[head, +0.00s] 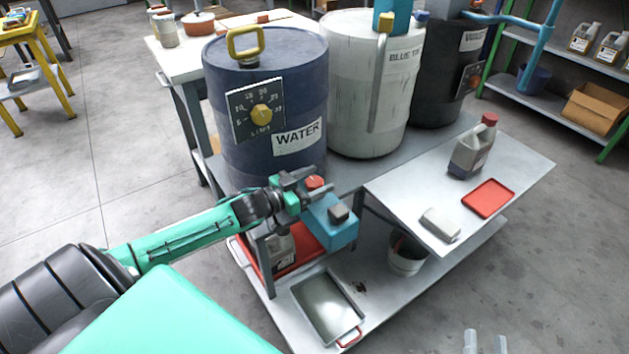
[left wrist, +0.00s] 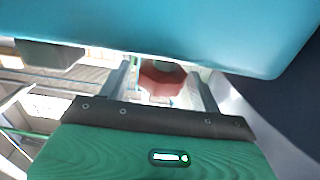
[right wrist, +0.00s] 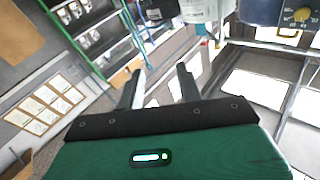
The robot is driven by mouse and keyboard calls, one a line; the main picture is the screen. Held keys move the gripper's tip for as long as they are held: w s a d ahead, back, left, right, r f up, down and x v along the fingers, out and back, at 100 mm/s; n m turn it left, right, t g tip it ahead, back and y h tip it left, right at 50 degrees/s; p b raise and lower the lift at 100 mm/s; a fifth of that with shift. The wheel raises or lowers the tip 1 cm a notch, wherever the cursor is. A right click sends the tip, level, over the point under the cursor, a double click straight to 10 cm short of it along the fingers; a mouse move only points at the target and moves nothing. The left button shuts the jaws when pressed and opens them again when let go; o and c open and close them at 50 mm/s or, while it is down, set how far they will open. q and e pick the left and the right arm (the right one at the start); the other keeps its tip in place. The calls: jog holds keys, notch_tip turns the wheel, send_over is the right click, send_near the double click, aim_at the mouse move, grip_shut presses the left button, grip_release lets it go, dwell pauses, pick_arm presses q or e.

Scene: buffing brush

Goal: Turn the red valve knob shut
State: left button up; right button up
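The red valve knob (head: 314,183) sits on top of a blue-teal box-shaped unit (head: 330,226) beside the blue WATER drum (head: 265,100). My left gripper (head: 311,187) is at the knob, coming from the left. In the left wrist view, the red knob (left wrist: 161,80) shows between the two open fingers, with a gap visible on each side. How deep it sits between them is hard to tell. My right gripper (right wrist: 161,70) is open and empty, away from the knob. Only its fingertips (head: 486,342) show at the bottom of the head view.
White (head: 365,70) and black (head: 437,80) drums stand behind. A side table (head: 520,165) holds a jug (head: 473,147), a red tray (head: 488,198) and a pale block (head: 440,224). Below are a metal tray (head: 328,305) and a bucket (head: 406,256). Open floor lies at the right.

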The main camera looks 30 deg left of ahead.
pick_arm(q)
jog(key=shift+s, duration=0.1)
jog(key=shift+s+a, duration=0.25)
jog(key=shift+s, duration=0.25)
jog(key=p+v, duration=0.1)
jog(key=v, duration=0.5)
jog(key=shift+s+a+p, duration=0.1)
jog(key=shift+s+p, duration=0.15)
jog(key=shift+p, duration=0.15)
jog(key=p, duration=0.1)
send_near(307, 185)
jog(key=shift+s+a, duration=0.4)
jog(key=shift+s, duration=0.2)
pick_arm(e)
jog(key=s+f+g+h, duration=0.1)
jog(key=s+f+g, duration=0.3)
jog(key=f+g, duration=0.2)
jog(key=shift+f+g, duration=0.3)
jog(key=shift+f, duration=0.9)
